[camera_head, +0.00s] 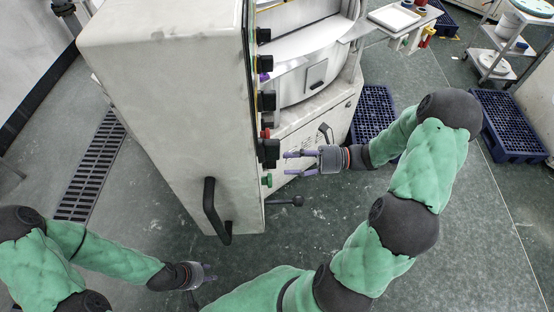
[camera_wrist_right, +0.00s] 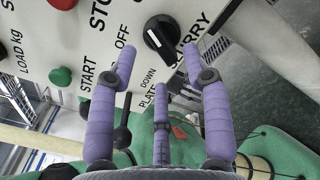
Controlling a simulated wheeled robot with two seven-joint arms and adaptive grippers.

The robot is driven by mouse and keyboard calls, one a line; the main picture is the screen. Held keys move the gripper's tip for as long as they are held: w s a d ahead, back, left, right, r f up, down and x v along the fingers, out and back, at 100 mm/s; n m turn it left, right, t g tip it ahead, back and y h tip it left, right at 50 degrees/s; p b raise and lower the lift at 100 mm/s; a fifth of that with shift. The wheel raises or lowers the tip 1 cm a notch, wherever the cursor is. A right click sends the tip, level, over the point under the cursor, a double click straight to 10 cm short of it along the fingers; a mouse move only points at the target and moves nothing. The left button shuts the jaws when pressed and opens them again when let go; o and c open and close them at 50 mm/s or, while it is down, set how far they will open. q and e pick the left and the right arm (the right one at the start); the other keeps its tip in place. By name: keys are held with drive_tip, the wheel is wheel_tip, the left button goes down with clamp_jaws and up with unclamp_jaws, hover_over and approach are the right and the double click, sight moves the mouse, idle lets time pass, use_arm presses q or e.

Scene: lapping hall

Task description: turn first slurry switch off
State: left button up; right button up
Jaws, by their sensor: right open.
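The slurry switch is a black rotary knob with a white mark (camera_wrist_right: 162,37), on a pale panel beside the words SLURRY and OFF. In the head view a black knob (camera_head: 268,152) sticks out of the panel edge just left of my right gripper (camera_head: 286,163). My right gripper (camera_wrist_right: 160,62) is open, its purple fingers pointing at the panel, with the knob beyond and between the two upper fingertips. I see no grip on it. My left gripper (camera_head: 208,273) is low at the front, away from the panel, its fingers apart and empty.
A green button (camera_wrist_right: 61,76) and a red button (camera_wrist_right: 62,3) are left of the knob. Several other knobs line the panel edge above. A black handle (camera_head: 212,208) is on the cabinet (camera_head: 165,90). Blue pallets (camera_head: 512,125) lie at the right; the floor between is clear.

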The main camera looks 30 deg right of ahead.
drive_tip(key=x, duration=0.4)
drive_tip(key=shift+w+a, duration=0.1)
drive_tip(key=shift+a, duration=0.05)
clamp_jaws()
